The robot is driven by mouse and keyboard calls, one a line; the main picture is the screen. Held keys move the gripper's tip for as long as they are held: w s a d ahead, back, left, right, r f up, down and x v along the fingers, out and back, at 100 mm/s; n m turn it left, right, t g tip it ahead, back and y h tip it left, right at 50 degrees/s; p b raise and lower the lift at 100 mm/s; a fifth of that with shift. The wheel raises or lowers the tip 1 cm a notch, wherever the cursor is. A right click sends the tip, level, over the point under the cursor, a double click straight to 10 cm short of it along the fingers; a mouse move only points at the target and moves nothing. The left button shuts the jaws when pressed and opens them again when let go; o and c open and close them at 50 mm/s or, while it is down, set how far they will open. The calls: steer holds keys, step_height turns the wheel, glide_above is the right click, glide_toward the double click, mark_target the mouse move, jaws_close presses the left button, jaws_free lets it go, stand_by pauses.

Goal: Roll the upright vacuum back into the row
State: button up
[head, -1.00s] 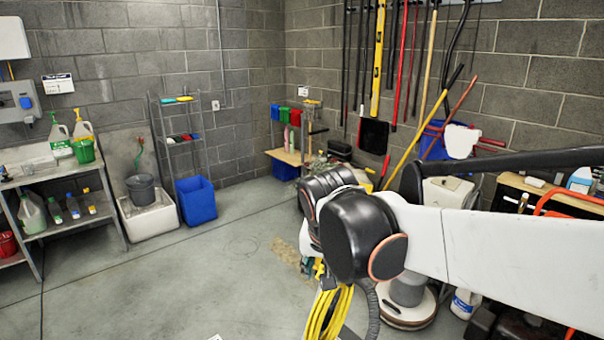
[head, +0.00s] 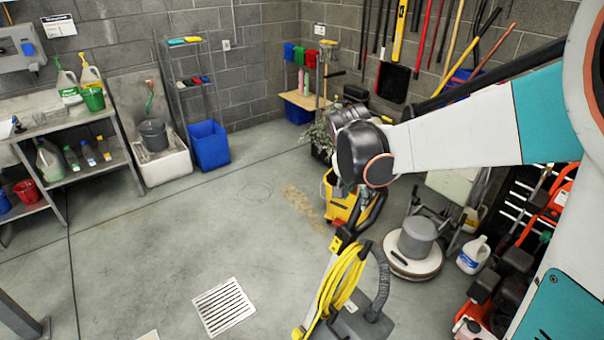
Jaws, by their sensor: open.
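The upright vacuum (head: 347,312) stands on the concrete floor at the bottom middle of the head view. It has a grey body, a looped yellow cord (head: 338,283), a grey hose (head: 381,280) and a black handle loop rising towards my wrist. Its lower end is cut off by the picture's bottom edge. My arm reaches in from the right, and its black wrist joint is above the handle. My gripper is hidden behind or below that wrist, so I cannot tell whether it touches the handle.
A floor machine (head: 412,249), a white jug (head: 473,256) and red equipment (head: 560,190) stand at the right. A yellow bucket (head: 338,207) is behind the vacuum. The floor to the left is open, with a drain grate (head: 223,306). Blue bin (head: 209,146) and shelves line the far left.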

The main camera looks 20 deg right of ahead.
mark_target(358, 203)
steer(key=b+x, duration=0.1)
steer(key=x, duration=0.6)
steer(key=shift+c, duration=0.2)
jaws_close()
